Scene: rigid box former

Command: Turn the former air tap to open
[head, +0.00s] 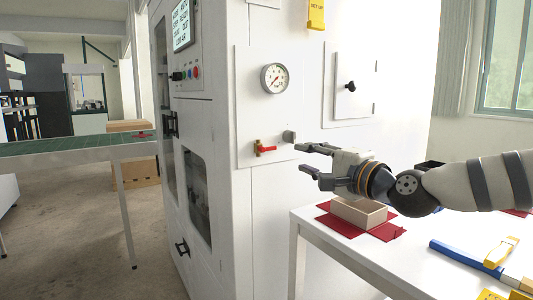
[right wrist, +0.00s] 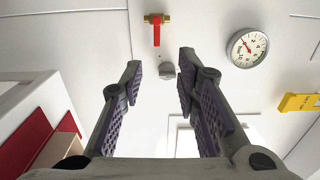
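The air tap has a brass body and a red lever (head: 267,149) on the white front panel of the former, below the gauge. The lever points level to the right, across the upright brass body; it also shows in the right wrist view (right wrist: 156,34). My right gripper (head: 303,158) is open and empty, to the right of the tap, its fingers pointing at the panel. In the right wrist view the tap lies beyond the two spread fingertips (right wrist: 160,63), apart from them. My left gripper is not in view.
A grey knob (head: 289,136) sticks out just right of the tap, near my fingertips. A round gauge (head: 274,78) is above. A white table with red sheets (head: 341,224) and an open box (head: 359,212) stands below my right arm. A green-topped conveyor (head: 60,147) is at the left.

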